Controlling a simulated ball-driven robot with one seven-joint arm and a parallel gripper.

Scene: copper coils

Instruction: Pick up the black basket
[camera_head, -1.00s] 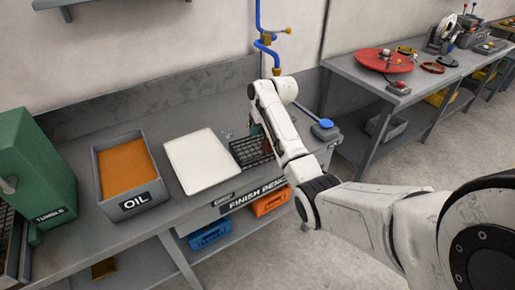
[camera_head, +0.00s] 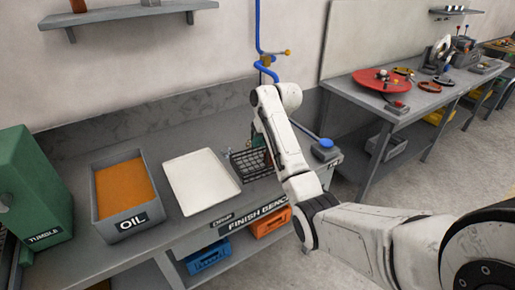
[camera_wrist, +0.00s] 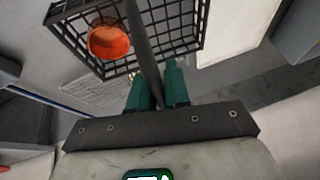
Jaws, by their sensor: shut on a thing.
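The black wire basket (camera_head: 250,164) is at the right end of the finish bench in the head view, partly hidden behind my arm. In the wrist view the basket (camera_wrist: 180,38) fills the upper middle, with a copper-orange round piece (camera_wrist: 110,42) inside it. My gripper (camera_wrist: 160,88) has green fingers, shut on the dark bar-like handle (camera_wrist: 143,50) of the basket. In the head view the fingers are mostly hidden by the arm. I cannot tell for sure whether the basket is clear of the bench top.
A white tray (camera_head: 197,183) lies left of the basket. Further left are a grey oil bin (camera_head: 141,223) and a green tumbler machine (camera_head: 35,190). A blue pipe (camera_head: 258,45) runs down the wall behind.

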